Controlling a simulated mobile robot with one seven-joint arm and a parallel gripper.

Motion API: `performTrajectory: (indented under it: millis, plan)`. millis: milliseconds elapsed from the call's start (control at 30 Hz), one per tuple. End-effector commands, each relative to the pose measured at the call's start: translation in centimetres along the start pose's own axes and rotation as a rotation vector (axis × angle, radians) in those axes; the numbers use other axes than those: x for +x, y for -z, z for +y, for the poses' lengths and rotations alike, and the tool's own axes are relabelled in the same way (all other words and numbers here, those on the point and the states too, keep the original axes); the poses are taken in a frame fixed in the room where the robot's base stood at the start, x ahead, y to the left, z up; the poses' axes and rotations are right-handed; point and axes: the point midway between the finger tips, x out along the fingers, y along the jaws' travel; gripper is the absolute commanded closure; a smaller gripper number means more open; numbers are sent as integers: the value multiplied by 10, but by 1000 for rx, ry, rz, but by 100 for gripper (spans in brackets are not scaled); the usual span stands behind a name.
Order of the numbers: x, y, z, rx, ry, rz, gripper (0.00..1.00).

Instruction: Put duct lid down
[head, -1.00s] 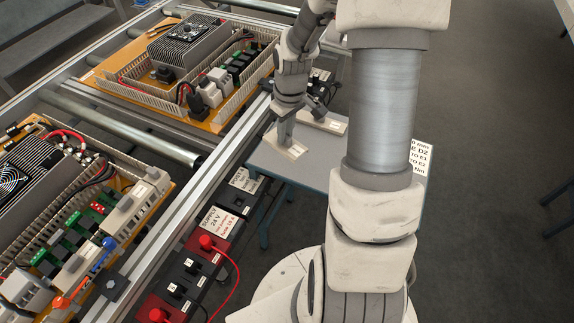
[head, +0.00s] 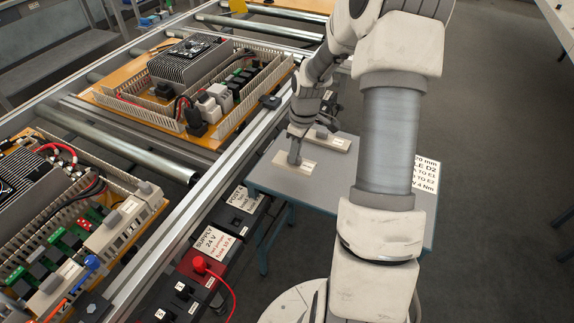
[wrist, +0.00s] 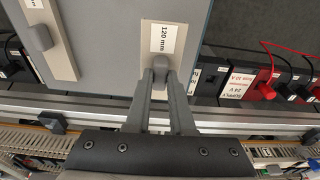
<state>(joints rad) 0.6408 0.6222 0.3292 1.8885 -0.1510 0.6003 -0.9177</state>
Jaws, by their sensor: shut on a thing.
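My gripper (head: 295,157) is over the left part of the grey-blue table (head: 345,190). It is shut on the small grey knob of a cream duct lid (head: 309,167). In the wrist view the gripper (wrist: 160,76) has its fingers on either side of that knob (wrist: 161,63), and the lid's label (wrist: 162,38) reads 120 mm. The lid lies flat, at or very near the table top; I cannot tell whether it touches. A second cream lid (head: 338,143) with a grey knob lies beside it, apart from it; it also shows in the wrist view (wrist: 58,62).
The rail frame (head: 225,160) of the conveyor runs along the table's left side. Two wired panels with slotted ducts (head: 130,118) sit on it. Power supply boxes (head: 205,262) with a red lead stand near the table. The table's front right is mostly clear.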

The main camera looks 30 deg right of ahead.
Motion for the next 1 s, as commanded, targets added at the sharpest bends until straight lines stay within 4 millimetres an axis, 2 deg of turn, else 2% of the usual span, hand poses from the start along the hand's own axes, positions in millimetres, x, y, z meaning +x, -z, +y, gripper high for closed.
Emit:
performTrajectory:
  millis: [100, 233, 367, 567, 900, 933, 1000]
  plan:
    - [14, 17, 2, -2, 0, 0, 100]
    - [20, 25, 3, 1, -1, 0, 100]
    - [30, 24, 3, 2, 1, -1, 100]
    - [58, 20, 3, 1, 1, -2, 100]
    - [62, 20, 3, 2, -1, 0, 100]
    - [62, 20, 3, 2, -1, 0, 77]
    - [61, 20, 3, 2, -1, 0, 64]
